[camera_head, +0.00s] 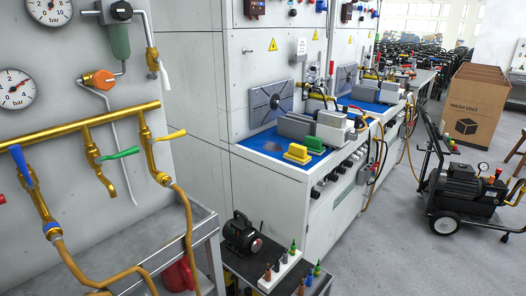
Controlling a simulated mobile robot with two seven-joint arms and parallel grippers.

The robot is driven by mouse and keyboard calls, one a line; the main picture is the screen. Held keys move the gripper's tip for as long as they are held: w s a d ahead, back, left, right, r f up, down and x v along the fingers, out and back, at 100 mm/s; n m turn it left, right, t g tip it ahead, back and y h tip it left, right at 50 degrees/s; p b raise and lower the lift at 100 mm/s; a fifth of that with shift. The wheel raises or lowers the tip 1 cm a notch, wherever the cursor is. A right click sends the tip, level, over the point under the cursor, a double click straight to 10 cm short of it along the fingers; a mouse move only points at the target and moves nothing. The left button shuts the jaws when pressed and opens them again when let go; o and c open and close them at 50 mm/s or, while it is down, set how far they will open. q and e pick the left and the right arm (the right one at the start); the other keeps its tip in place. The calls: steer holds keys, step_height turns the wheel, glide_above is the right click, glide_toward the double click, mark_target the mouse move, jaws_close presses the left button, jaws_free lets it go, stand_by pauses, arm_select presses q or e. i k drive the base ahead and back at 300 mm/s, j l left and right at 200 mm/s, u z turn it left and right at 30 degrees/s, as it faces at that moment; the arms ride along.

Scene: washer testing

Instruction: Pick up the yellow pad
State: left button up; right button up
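The yellow pad (298,153) sits on the blue work surface (262,146) of the near test bench, close to its front edge. A similar green pad (314,143) is just behind it and to its right. The yellow pad looks upright and nothing covers it. Neither of my grippers shows in this view, and nothing is holding the pad.
Grey blocks (333,128) stand on the bench right of the pads. Below, a dark cart holds a black pump (241,234) and several small bottles. Brass pipes (80,125) fill the left. A wheeled compressor (463,190) and a cardboard box (475,103) stand right; grey floor lies between.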

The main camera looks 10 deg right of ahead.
mark_target(297, 153)
steer(key=i+l+u, duration=0.15)
steer(key=l, duration=0.15)
steer(key=i+l+u, duration=0.15)
steer(key=l, duration=0.2)
steer(key=l+u, duration=0.15)
steer(key=l, duration=0.2)
steer(key=i+l, duration=0.1)
steer(key=l, duration=0.25)
steer(key=i+l+u, duration=0.15)
steer(key=l, duration=0.2)
steer(key=i+l, duration=0.1)
steer(key=l, duration=0.25)
steer(key=i+l, duration=0.1)
steer(key=l, duration=0.4)
steer(key=i+l+u, duration=0.1)
steer(key=l, duration=0.45)
steer(key=i+l, duration=0.1)
steer(key=l, duration=0.4)
steer(key=i+l, duration=0.1)
steer(key=l, duration=0.45)
steer(key=u, duration=0.05)
